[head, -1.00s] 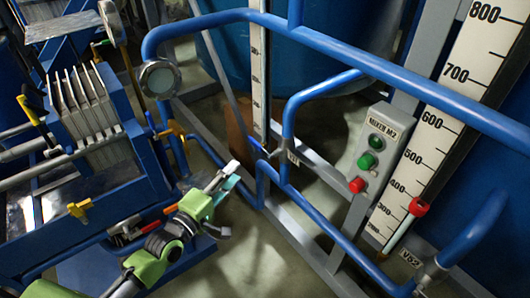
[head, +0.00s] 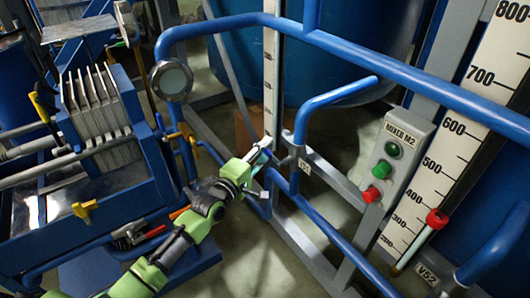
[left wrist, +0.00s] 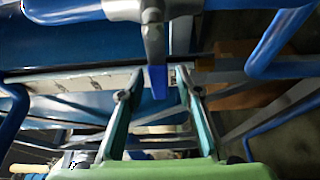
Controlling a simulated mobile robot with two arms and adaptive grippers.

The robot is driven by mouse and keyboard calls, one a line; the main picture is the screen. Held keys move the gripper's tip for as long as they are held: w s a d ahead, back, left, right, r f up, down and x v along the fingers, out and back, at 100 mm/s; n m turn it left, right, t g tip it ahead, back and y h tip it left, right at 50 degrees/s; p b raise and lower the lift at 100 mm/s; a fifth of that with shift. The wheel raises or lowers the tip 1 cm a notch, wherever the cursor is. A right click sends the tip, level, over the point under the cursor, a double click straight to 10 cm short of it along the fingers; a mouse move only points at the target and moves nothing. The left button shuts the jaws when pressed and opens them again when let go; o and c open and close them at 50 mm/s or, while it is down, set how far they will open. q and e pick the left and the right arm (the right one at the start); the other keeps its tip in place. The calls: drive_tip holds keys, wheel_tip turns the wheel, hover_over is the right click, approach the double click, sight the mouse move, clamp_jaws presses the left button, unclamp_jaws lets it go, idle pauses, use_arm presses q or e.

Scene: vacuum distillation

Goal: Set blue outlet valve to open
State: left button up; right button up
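The blue outlet valve shows in the left wrist view as a grey body with a short blue handle (left wrist: 158,78) pointing down between my fingertips. In the head view its grey body (head: 289,141) sits on the blue pipe by a small tag; the handle is mostly hidden by my gripper. My left gripper (head: 266,168) reaches in from the lower left, close to the valve. In the left wrist view the left gripper (left wrist: 157,76) is open, its fingers on either side of the handle with gaps visible. My right gripper is not in view.
Blue pipes (head: 345,92) frame the valve above and to the right. The MIXER M2 box (head: 398,150) with green and red buttons is at the right, beside a level scale (head: 440,150). A filter press (head: 95,110) stands at left. A blue tank (head: 330,65) is behind.

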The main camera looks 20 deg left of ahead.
use_arm(q)
drive_tip(key=shift+w+d, duration=0.1)
drive_tip(key=shift+w, duration=0.1)
clamp_jaws()
